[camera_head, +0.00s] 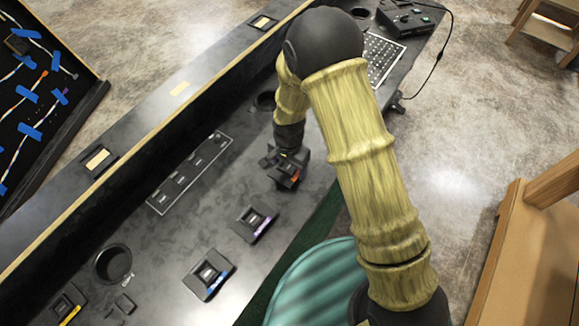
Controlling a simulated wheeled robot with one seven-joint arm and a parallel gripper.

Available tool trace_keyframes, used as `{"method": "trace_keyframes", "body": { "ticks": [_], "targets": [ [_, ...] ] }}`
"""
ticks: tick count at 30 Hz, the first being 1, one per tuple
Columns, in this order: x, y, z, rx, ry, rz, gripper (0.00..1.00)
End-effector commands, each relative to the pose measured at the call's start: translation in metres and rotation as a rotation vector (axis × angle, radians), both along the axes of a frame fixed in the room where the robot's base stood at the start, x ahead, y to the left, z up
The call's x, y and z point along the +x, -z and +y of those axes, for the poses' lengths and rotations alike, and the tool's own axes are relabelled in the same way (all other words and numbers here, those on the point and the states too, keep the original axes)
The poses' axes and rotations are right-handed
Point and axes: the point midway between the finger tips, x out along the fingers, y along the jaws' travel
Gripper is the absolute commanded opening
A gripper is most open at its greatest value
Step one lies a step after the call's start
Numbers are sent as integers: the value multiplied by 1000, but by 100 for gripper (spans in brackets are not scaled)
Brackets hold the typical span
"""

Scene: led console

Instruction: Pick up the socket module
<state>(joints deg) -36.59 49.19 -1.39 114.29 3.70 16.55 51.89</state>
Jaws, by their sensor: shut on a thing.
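My gripper (284,165) is over the right half of the dark console top, at the end of my yellow-sleeved arm. It is shut on a small dark socket module (290,175) with an orange mark on its near side. The gripper hides part of this module, and I cannot tell whether it touches the console. Similar dark modules lie on the console to the lower left: one with a purple edge (254,224), one with a blue edge (209,274) and one with a yellow edge (66,306).
A slotted strip panel (189,173) lies left of my gripper. A round cup-like hole (113,263) is at the lower left. A raised ledge (130,135) runs along the console's far side. A control box (405,18) stands at the top right.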

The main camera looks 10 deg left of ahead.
Motion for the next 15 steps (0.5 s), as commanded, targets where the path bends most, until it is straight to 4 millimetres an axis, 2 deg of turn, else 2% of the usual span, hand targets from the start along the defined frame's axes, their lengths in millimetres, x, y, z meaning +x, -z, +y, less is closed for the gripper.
{"method": "trace_keyframes", "body": {
  "ticks": [9,15],
  "targets": [
    [2,-55,-1,3,5,-5,46],
    [1,-84,-1,2,5,-2,46]
  ]
}}
